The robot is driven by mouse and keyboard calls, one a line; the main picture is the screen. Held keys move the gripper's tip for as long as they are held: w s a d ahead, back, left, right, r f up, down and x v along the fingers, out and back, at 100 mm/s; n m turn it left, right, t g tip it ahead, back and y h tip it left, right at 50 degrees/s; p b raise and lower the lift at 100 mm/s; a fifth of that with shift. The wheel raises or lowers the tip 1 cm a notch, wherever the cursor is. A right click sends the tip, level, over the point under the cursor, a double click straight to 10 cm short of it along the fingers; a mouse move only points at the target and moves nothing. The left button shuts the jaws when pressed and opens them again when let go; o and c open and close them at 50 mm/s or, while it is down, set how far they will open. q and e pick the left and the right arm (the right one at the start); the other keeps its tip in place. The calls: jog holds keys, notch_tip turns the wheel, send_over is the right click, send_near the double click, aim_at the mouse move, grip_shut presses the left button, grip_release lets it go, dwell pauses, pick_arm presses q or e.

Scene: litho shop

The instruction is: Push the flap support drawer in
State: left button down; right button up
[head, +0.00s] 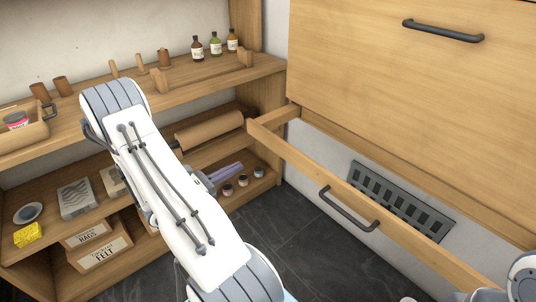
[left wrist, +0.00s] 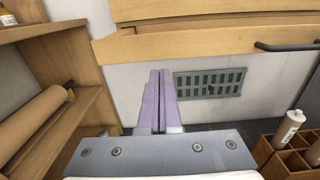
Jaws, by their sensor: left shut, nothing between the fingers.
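The flap support drawer (head: 400,235) is a long wooden drawer under the large wooden flap (head: 390,70). It stands pulled out, with a gap behind its front. Its dark bar handle (head: 348,208) is on the front. In the left wrist view the drawer front (left wrist: 200,46) crosses the top. My left gripper (head: 230,171) has purple fingers, shut and empty, left of the drawer's near-left end. In the wrist view the fingertips (left wrist: 159,72) point toward the drawer, just below its lower edge and left of the handle; contact cannot be told. My right gripper is out of view.
Wooden shelves (head: 190,82) with bottles, boxes and a paper roll (head: 210,130) stand at the left, close to my left arm. A grey wall vent (head: 400,200) is below the drawer. A wooden bottle crate (left wrist: 285,160) shows low right in the wrist view.

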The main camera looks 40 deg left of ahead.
aim_at(276, 147)
pick_arm(q)
jog(key=w, duration=0.8)
jog(key=w+d, duration=0.1)
jog(key=w, duration=0.4)
jog(key=shift+d, duration=0.1)
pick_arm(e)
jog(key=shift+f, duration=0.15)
